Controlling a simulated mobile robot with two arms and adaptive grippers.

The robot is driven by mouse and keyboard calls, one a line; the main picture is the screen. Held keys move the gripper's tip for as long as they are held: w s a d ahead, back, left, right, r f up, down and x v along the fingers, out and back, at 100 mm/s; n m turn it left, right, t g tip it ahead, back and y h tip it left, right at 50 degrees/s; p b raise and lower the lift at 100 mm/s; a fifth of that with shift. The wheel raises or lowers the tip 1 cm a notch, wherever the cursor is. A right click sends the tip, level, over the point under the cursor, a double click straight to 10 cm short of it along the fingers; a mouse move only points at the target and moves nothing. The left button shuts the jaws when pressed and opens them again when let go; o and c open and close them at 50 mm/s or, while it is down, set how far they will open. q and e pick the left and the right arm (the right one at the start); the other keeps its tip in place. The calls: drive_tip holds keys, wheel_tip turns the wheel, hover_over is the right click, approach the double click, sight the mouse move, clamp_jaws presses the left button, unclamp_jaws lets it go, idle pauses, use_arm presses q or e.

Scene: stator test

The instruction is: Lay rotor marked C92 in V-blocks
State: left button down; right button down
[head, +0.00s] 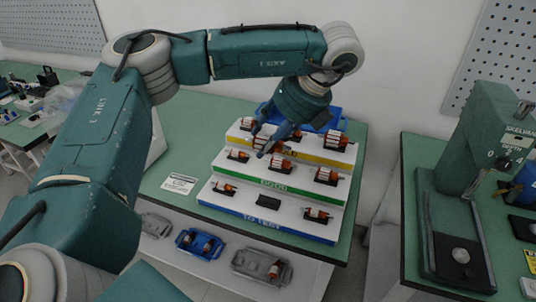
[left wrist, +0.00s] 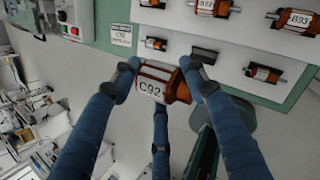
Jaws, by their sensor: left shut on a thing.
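My left gripper (head: 268,143) is above the stepped rack in the head view. In the left wrist view its blue fingers (left wrist: 163,82) are shut on the rotor marked C92 (left wrist: 153,88), an orange and silver cylinder with its white label facing the camera. The held rotor also shows in the head view (head: 262,142), partly hidden by the fingers. V-blocks for it are not clearly identifiable. My right gripper is not in view.
The white stepped rack (head: 240,217) with yellow, green and blue strips holds several other rotors. One dark holder (head: 268,201) on its lowest step is empty. Blue and grey trays (head: 185,241) lie below. A green press-like machine (head: 490,140) stands on the right bench.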

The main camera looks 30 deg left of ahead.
sight(268, 135)
use_arm(q)
drive_tip(key=shift+r, duration=0.6)
drive_tip(key=shift+r, duration=0.1)
drive_tip(key=shift+r+p, duration=0.25)
drive_tip(key=shift+p, duration=0.1)
wheel_tip(268, 135, up, 4)
drive_tip(key=p, duration=0.4)
drive_tip(key=shift+r, duration=0.2)
drive_tip(key=shift+f, duration=0.1)
